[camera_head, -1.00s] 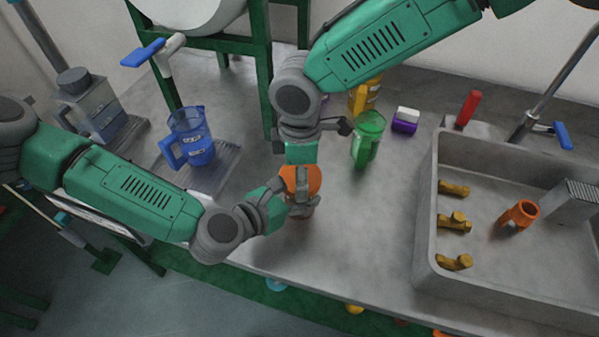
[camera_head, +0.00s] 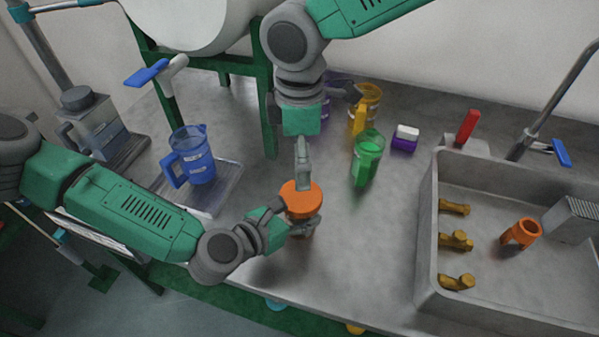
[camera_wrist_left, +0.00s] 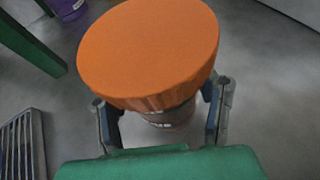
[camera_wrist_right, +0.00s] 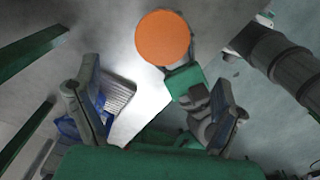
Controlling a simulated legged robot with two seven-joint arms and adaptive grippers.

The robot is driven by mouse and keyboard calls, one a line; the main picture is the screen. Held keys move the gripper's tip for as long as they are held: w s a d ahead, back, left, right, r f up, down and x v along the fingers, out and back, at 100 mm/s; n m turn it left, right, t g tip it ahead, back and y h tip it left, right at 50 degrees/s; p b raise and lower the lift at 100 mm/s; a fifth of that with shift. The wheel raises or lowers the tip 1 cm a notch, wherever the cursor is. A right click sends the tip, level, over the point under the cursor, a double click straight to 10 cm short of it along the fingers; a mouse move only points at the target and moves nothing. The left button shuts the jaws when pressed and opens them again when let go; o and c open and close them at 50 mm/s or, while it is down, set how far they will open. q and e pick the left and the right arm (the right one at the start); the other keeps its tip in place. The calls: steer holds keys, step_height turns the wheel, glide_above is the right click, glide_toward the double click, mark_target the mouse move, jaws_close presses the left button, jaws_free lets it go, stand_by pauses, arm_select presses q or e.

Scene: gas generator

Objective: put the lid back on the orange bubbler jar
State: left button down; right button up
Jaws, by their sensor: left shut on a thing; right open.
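The orange lid (camera_head: 301,196) sits on top of the bubbler jar (camera_head: 300,229), and it fills the upper middle of the left wrist view (camera_wrist_left: 150,50). Below its rim a clear strip of the jar (camera_wrist_left: 170,118) shows; I cannot tell whether it is fully seated. My left gripper (camera_head: 300,226) is shut around the jar's side, and its fingers flank the jar in the left wrist view. My right gripper (camera_head: 302,184) is open above and behind the lid. In the right wrist view its fingers (camera_wrist_right: 155,125) are spread and empty, with the lid (camera_wrist_right: 162,38) beyond them.
A blue jug (camera_head: 192,157) stands on a tray at left. A green jug (camera_head: 367,160), a yellow jug (camera_head: 370,92) and a purple-and-white block (camera_head: 405,138) stand behind right. The counter between jar and sink is clear.

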steer(key=shift+r, duration=0.65)
arm_select(q)
steer(key=shift+c, duration=2.3)
jaws_free()
steer(key=v, duration=1.2)
steer(key=shift+w+f, duration=0.1)
